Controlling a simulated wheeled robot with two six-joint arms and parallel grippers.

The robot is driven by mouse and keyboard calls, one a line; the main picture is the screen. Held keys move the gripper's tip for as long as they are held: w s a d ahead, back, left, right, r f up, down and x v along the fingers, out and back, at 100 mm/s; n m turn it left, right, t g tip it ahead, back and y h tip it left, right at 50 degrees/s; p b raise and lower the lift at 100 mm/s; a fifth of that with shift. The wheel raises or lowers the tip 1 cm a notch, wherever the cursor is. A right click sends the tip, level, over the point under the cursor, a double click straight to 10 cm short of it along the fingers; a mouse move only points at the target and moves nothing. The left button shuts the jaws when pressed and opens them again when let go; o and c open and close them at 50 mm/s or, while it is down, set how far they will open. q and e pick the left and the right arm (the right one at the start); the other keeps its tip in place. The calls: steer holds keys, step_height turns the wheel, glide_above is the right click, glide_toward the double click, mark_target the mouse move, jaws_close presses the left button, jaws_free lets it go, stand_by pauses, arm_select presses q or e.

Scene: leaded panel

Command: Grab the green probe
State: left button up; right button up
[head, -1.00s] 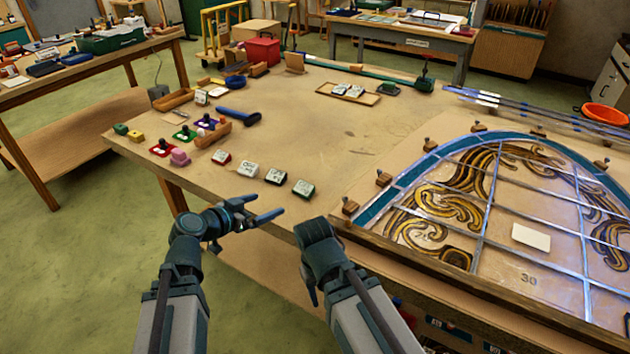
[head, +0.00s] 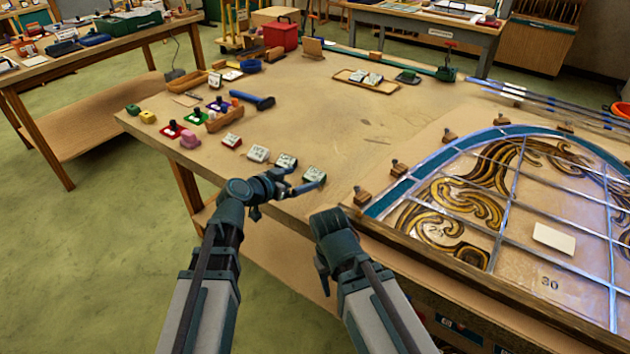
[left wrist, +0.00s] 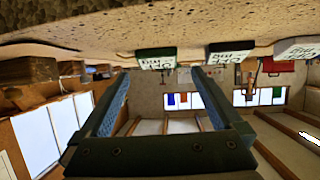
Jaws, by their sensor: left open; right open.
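Several small boxes with white, lettered faces stand in a row near the table's front edge. The rightmost is green-bodied (head: 313,175); in the left wrist view this green box (left wrist: 157,60) lies beyond and between my fingertips, apart from them. A green base with a black knob (head: 188,136) stands farther left. I cannot tell which green thing is the probe. My left gripper (head: 300,183) is open and empty, just in front of the green box. My right gripper (head: 324,280) hangs low by the table's front edge.
The leaded panel (head: 545,185) with wooden blocks along its rim fills the right side. A blue-handled tool (head: 252,99), a wooden holder (head: 225,119) and a pink block (head: 190,140) lie at left. The table's middle is clear.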

mark_target(314, 176)
arm_select(q)
steer(key=shift+w+d+f, duration=0.1)
steer(key=shift+w, duration=0.05)
steer(key=b+x, duration=0.2)
steer(key=x, duration=0.2)
steer(key=shift+d+f, duration=0.15)
steer(key=shift+f, duration=0.1)
steer(key=shift+w+d+f, duration=0.1)
steer(key=shift+w+d, duration=0.1)
steer(key=shift+d, duration=0.1)
steer(key=shift+c, duration=0.3)
steer(key=c, duration=1.3)
steer(key=shift+o, duration=0.2)
step_height(314, 176, up, 10)
steer(key=p, duration=1)
